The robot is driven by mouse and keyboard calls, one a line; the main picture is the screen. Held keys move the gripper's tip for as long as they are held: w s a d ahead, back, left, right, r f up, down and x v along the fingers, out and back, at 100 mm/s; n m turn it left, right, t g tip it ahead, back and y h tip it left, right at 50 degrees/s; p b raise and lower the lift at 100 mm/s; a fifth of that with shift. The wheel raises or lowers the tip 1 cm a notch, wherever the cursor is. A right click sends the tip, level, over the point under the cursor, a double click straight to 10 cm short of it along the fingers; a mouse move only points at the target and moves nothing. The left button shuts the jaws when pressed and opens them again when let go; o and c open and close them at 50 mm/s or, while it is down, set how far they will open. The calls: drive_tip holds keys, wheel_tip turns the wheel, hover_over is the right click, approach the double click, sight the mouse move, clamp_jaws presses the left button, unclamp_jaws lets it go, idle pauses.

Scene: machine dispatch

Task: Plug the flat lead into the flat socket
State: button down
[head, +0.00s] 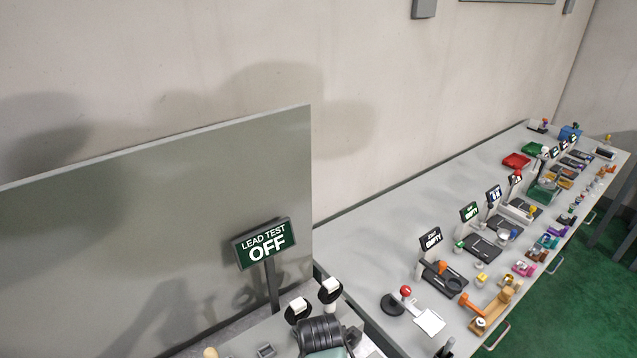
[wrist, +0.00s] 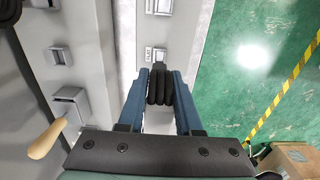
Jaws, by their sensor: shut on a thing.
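My gripper (wrist: 160,82) has its two blue fingers closed on either side of a black ribbed body (wrist: 160,90), which seems to be the lead. Its plug end is hidden, so I cannot tell that it is flat. A small grey socket-like fitting (wrist: 155,55) is just beyond the fingertips, and another (wrist: 159,6) is farther up. I cannot tell which socket is flat, or whether the lead touches one. In the head view a black ribbed body (head: 320,334) shows at the bottom edge. A sign (head: 263,245) reads "LEAD TEST OFF".
A lever with a wooden handle (wrist: 47,141) juts out left of my gripper. Two black discs with white blocks (head: 298,310) (head: 330,290) stand beside the ribbed body. A tall grey panel (head: 170,235) rises behind. A long bench (head: 372,235) with many parts runs to the right.

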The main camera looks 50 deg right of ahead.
drive_tip(key=shift+f+b, duration=1.4)
drive_tip(key=shift+f, duration=0.8)
drive_tip(key=shift+f+b, duration=0.55)
drive_tip(key=shift+f, duration=0.65)
drive_tip(key=c, duration=0.5)
unclamp_jaws()
drive_tip(key=shift+o, duration=0.3)
drive_tip(key=o, duration=0.3)
drive_tip(key=shift+r, duration=0.15)
